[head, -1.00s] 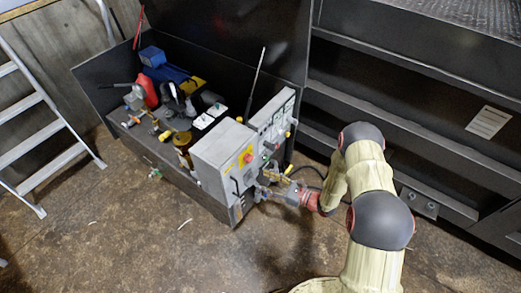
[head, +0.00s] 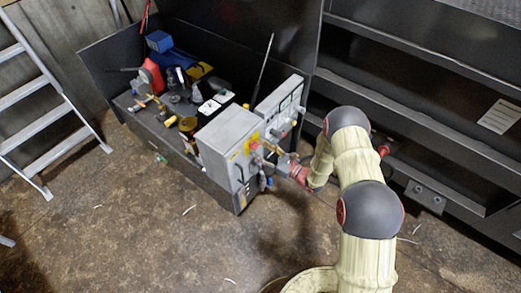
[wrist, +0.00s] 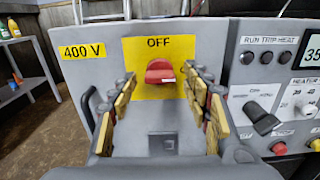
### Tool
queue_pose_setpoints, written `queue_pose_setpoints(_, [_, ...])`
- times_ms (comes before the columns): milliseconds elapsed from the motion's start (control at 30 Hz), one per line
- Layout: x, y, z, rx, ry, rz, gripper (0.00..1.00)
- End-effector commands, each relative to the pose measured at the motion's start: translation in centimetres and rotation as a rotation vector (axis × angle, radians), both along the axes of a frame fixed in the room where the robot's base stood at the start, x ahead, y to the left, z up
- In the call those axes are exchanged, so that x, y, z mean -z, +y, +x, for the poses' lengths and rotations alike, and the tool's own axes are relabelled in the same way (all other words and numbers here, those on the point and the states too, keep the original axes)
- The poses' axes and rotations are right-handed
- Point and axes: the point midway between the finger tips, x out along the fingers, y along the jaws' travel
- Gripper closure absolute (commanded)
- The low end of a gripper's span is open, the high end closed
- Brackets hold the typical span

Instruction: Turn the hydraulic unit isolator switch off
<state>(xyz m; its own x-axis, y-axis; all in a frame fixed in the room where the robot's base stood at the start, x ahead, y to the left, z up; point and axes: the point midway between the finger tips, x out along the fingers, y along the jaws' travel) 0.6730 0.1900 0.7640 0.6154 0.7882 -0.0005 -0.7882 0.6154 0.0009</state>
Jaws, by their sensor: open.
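The isolator switch is a red rotary knob (wrist: 160,72) on a yellow plate (wrist: 180,47) marked OFF, on the front of a grey box (wrist: 75,75) labelled 400 V. In the wrist view my gripper (wrist: 160,88) is open, its yellow-padded fingers on either side of the knob, with a gap on each side. The knob sits between the fingertips; I cannot tell whether they reach its depth.
Right of the box is a control panel (head: 282,105) with a black selector (wrist: 262,118), lamps and a small display. A ladder (head: 45,110) leans at left.

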Motion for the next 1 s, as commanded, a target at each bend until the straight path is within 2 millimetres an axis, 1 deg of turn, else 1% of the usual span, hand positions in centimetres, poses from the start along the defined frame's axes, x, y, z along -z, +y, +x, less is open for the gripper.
queue_pose_setpoints(133, [-0.02,-0.01,0.0,0.0,0.0,0.0,0.52])
queue_pose_setpoints(900, [-0.02,-0.03,-0.01,0.0,-0.001,-0.001,0.95])
queue_pose_setpoints(1000, [-0.02,-0.03,-0.01,0.0,-0.002,-0.001,0.95])
